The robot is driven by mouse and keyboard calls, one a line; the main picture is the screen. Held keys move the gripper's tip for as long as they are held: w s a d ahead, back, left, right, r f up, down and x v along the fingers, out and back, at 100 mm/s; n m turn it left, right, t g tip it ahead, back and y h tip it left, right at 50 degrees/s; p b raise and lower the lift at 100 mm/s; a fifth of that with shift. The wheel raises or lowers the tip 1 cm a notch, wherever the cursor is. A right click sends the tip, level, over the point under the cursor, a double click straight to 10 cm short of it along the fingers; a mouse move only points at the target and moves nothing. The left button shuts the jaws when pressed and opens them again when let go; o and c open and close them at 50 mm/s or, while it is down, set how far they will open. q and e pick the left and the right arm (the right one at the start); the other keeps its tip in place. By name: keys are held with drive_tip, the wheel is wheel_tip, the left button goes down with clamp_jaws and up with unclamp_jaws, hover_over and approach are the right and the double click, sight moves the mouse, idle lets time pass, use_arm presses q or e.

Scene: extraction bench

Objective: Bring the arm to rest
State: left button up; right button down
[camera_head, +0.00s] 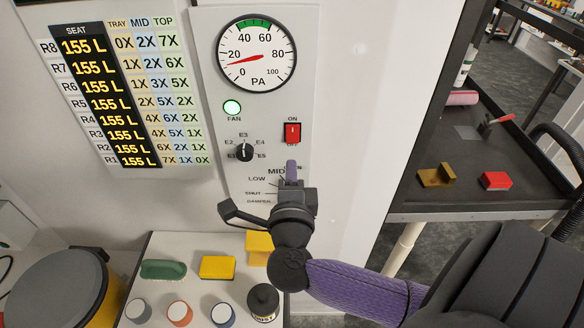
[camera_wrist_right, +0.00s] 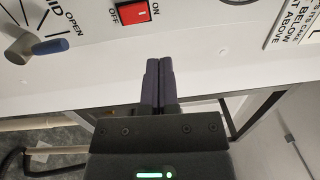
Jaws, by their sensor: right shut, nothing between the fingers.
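My right gripper (camera_head: 291,172) is in front of the control panel (camera_head: 210,120), over the damper scale and below the red switch (camera_head: 292,132). Its purple fingers are together and empty; they also show side by side in the right wrist view (camera_wrist_right: 158,85). There the fingertips sit below the panel's switch (camera_wrist_right: 134,12), and the damper knob (camera_wrist_right: 20,48) is off to the left, apart from them. In the head view the gripper hides most of the damper. My right arm reaches in from the lower right. My left gripper is not in view.
Below stand a black bottle (camera_head: 263,300), a yellow block (camera_head: 217,267) and several small jars. A dark shelf (camera_head: 400,195) at right holds a red block (camera_head: 496,180).

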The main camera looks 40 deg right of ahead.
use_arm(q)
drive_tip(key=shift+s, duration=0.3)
use_arm(e)
drive_tip(key=shift+s+a+r, duration=0.1)
drive_tip(key=shift+s+a, duration=0.2)
drive_tip(key=shift+s, duration=0.15)
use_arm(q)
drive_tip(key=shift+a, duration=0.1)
use_arm(e)
drive_tip(key=shift+s+a, duration=0.1)
